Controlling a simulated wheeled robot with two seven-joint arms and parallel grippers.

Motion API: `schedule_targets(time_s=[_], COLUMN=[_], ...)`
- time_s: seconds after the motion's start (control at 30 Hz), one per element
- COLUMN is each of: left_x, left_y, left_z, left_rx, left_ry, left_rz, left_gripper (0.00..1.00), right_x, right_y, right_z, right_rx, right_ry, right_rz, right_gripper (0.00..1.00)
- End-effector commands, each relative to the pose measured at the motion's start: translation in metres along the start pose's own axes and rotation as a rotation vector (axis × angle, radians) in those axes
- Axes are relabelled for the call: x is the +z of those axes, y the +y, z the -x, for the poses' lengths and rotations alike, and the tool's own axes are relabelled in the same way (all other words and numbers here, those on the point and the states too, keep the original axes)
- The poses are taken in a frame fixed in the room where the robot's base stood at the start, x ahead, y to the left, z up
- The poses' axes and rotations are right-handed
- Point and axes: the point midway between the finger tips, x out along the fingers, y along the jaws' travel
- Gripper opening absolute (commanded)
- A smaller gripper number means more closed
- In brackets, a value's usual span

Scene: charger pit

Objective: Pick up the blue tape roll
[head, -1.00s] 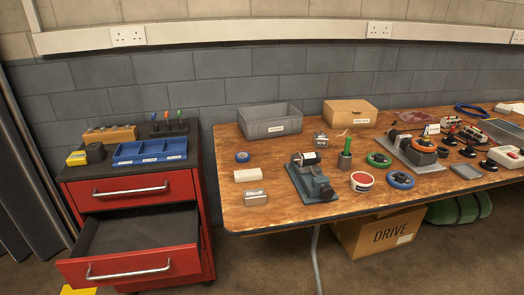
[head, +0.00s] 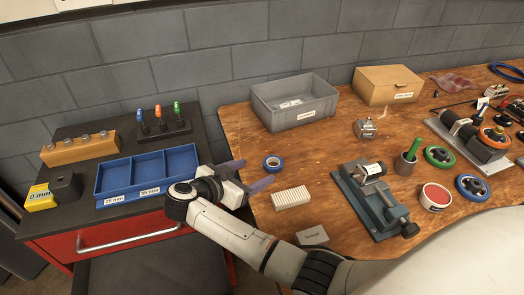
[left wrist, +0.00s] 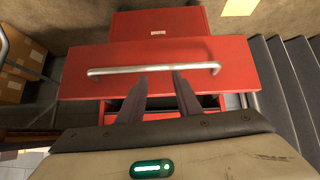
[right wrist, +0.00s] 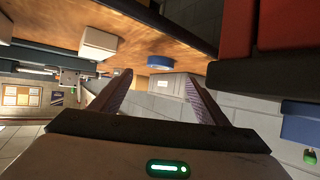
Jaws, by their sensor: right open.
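The blue tape roll (head: 272,163) lies flat on the wooden bench near its left edge. My right gripper (head: 255,173) is open and empty, just left of the roll, its fingers pointing toward it. In the right wrist view the roll (right wrist: 160,61) shows ahead, between and beyond the open fingertips (right wrist: 159,75). My left gripper (left wrist: 159,76) is out of the head view. In the left wrist view its fingers are apart with nothing between them, in front of a red drawer's handle (left wrist: 155,70). I cannot tell whether they touch it.
A ribbed white block (head: 291,198) and a grey box (head: 312,236) lie nearer on the bench. A grey bin (head: 322,117) stands behind the roll, and a vise (head: 376,208) is to the right. A blue divided tray (head: 112,182) sits on the red drawer cabinet (head: 60,248).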

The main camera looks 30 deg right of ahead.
Motion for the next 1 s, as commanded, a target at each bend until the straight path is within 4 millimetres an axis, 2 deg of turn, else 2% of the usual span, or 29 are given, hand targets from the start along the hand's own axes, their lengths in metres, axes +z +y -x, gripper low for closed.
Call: schedule_targets(time_s=[0.13,0.37,0.7,1.0], left_x=[0.009,0.013,0.014,0.005], left_y=[0.002,0.004,0.003,0.002], left_z=[0.0,0.001,-0.002,-0.004], left_rx=[0.003,0.006,0.006,0.005], left_ry=[-0.017,-0.024,-0.02,-0.005], left_rz=[0.001,0.002,0.0,-0.002], left_gripper=[0.31,0.31,0.31,0.31], right_x=[-0.001,-0.002,-0.005,-0.005], right_y=[0.001,-0.001,-0.005,-0.006], right_z=[-0.026,-0.045,-0.09,-0.094], right_rx=[0.004,0.001,0.001,0.0], right_ry=[0.003,0.003,0.003,0.001], right_rz=[0.002,-0.001,-0.001,-0.003], right_gripper=[0.68,0.68,0.68,0.68])
